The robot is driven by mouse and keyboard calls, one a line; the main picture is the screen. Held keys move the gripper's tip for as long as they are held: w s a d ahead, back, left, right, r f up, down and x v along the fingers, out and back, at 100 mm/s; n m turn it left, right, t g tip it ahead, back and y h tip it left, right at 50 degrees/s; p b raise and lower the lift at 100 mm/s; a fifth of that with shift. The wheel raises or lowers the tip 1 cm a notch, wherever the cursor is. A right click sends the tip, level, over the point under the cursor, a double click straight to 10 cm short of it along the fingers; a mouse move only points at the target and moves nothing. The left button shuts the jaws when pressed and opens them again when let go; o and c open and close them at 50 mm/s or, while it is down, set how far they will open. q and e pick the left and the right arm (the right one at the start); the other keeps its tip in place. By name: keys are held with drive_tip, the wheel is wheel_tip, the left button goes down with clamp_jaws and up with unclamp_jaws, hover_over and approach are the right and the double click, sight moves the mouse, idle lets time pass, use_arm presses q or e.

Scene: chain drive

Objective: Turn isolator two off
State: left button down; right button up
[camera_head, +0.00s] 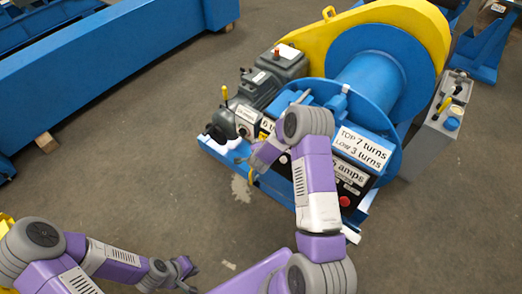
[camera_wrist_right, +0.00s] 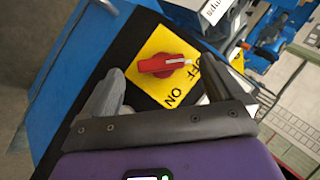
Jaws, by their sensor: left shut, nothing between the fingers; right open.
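A red rotary knob (camera_wrist_right: 166,66) sits on a yellow plate (camera_wrist_right: 150,46) marked ON and OFF, on a dark panel face in the right wrist view. Its white-marked end lies by the OFF lettering. I cannot read an isolator number on it. My right gripper (camera_wrist_right: 163,72) is open, its grey fingers either side of the knob and apart from it. In the head view the right arm reaches over the winch's front panel and largely hides this spot. My left gripper (camera_head: 187,272) is shut and empty, low over the floor at the bottom left.
The blue and yellow winch drum (camera_head: 372,78) stands behind the panel, with a grey motor (camera_head: 262,88) to its left. A red button (camera_head: 345,201) is on the panel's right. A grey control box (camera_head: 440,120) stands at right. A blue beam (camera_head: 100,65) lies far left; floor between is clear.

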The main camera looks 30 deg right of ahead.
drive_tip(key=shift+v, duration=1.65)
drive_tip(key=s+a+f+n+g+y, duration=0.2)
drive_tip(key=s+a+n+y, duration=0.1)
drive_tip(key=s+a+n, duration=0.2)
drive_tip(key=s+a+f+n+g+y, duration=0.2)
drive_tip(key=s+a+n, duration=0.4)
drive_tip(key=s+a, duration=0.3)
drive_tip(key=s+a+f+n+g+y, duration=0.2)
drive_tip(key=s+a+n, duration=0.3)
drive_tip(key=s+a, duration=0.3)
drive_tip(key=s+y, duration=0.1)
drive_tip(key=s, duration=0.3)
drive_tip(key=shift+n+g+y, duration=0.3)
drive_tip(key=shift+n+g, duration=0.1)
